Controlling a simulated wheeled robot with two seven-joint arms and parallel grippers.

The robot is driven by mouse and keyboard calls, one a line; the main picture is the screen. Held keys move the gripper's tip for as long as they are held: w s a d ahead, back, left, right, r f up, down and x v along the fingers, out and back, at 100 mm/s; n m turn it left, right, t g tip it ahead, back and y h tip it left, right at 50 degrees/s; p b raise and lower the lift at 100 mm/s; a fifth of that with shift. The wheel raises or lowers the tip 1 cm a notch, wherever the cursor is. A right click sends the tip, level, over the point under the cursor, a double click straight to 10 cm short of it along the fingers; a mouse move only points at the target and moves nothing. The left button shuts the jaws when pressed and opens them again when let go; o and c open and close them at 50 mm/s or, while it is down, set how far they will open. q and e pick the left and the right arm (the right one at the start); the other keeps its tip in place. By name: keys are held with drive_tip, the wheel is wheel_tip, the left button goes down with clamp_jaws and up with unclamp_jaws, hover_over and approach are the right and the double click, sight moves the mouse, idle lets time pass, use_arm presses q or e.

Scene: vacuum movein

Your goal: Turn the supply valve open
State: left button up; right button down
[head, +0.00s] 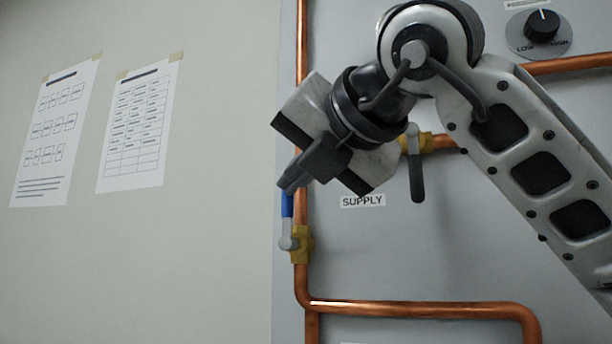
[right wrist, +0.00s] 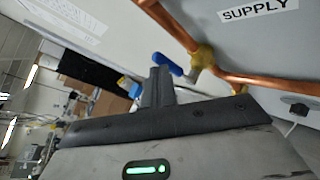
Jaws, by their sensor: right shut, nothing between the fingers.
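The valve with a blue lever (head: 287,206) sits on a vertical copper pipe, left of the SUPPLY label (head: 362,201). Its brass body (head: 301,246) is below the lever. The lever points up, roughly along the pipe, with its upper end hidden by my right gripper (head: 290,184). That gripper is shut and empty, its fingertips just above the visible part of the lever. In the right wrist view, the shut fingers (right wrist: 160,76) are beside the blue lever (right wrist: 168,64); I cannot tell whether they touch. My left gripper is not in view.
A second valve with a dark lever (head: 416,176) hangs down, right of my gripper. A LOW–HIGH knob (head: 542,26) is at the upper right. A copper pipe (head: 420,309) runs across below. Two paper sheets (head: 138,128) hang on the left wall, which is otherwise bare.

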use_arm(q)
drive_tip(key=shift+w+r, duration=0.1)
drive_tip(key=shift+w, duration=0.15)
use_arm(e)
drive_tip(key=shift+a, duration=0.15)
idle(0.3)
